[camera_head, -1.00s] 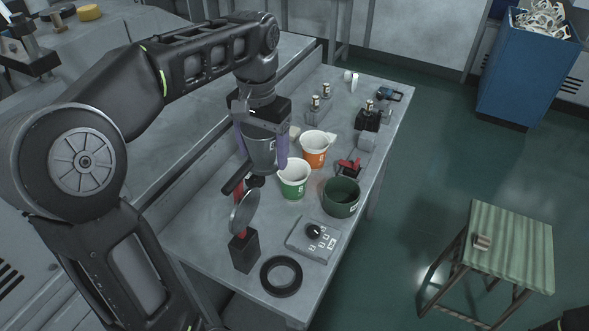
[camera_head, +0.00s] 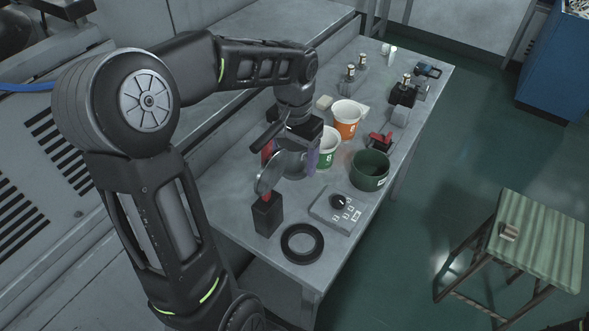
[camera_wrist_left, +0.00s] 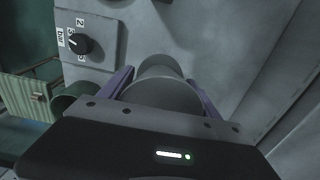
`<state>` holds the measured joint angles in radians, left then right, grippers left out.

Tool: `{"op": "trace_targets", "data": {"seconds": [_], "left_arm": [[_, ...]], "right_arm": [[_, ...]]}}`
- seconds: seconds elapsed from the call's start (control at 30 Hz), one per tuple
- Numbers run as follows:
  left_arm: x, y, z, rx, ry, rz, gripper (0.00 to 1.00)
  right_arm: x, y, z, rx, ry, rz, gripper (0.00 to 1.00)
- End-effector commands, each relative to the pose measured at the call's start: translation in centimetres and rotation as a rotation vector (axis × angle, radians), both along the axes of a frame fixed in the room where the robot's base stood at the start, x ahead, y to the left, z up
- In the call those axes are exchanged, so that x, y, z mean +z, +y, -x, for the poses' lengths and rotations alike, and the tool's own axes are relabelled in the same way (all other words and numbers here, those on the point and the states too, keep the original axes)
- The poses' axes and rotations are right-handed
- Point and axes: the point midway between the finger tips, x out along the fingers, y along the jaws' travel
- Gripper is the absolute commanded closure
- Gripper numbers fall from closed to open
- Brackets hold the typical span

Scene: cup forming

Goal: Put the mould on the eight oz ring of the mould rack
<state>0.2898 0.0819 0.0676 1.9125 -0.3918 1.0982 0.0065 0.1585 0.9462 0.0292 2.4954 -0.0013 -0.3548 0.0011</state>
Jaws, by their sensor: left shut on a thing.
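My left gripper (camera_head: 292,160) is shut on the mould, with purple fingers on either side of it. The mould (camera_head: 291,166) is a grey metal cup, partly hidden by the gripper and the round disc; it also shows in the left wrist view (camera_wrist_left: 160,95) between the fingers. It is beside the green-marked cup, behind the disc. I cannot tell its height above the table. I cannot make out the mould rack or a ring marked eight oz. A flat black ring (camera_head: 302,259) lies at the table's front. My right gripper is not in view.
A round disc (camera_head: 268,178) on a black stand (camera_head: 267,216) is close to the gripper. Around it are a green-marked cup (camera_head: 327,160), an orange-marked cup (camera_head: 347,125), a dark green pot (camera_head: 369,174) and a dial box (camera_head: 330,213). A striped stool (camera_head: 540,240) stands right.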

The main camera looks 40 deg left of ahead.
Motion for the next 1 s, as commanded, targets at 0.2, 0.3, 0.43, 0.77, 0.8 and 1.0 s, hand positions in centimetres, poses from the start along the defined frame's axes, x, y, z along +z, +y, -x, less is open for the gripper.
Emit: {"op": "trace_targets", "data": {"seconds": [0.2,0.3,0.43,0.77,0.8,1.0], "left_arm": [[-2.5,0.0,0.1,-0.002,0.004,0.000,0.95],[-3.8,0.0,0.1,-0.001,0.003,0.001,0.95],[-4.4,0.0,0.0,-0.001,-0.001,0.000,0.95],[-4.8,0.0,0.0,-0.001,-0.001,0.000,0.95],[-4.8,0.0,0.0,-0.001,0.001,0.000,0.27],[-4.7,0.0,0.1,0.000,0.001,0.000,0.10]], "right_arm": [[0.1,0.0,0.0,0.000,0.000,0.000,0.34],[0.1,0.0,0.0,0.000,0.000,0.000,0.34],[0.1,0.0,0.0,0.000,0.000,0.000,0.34],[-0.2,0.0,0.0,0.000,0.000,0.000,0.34],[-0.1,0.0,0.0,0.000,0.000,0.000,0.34],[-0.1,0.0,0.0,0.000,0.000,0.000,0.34]]}}
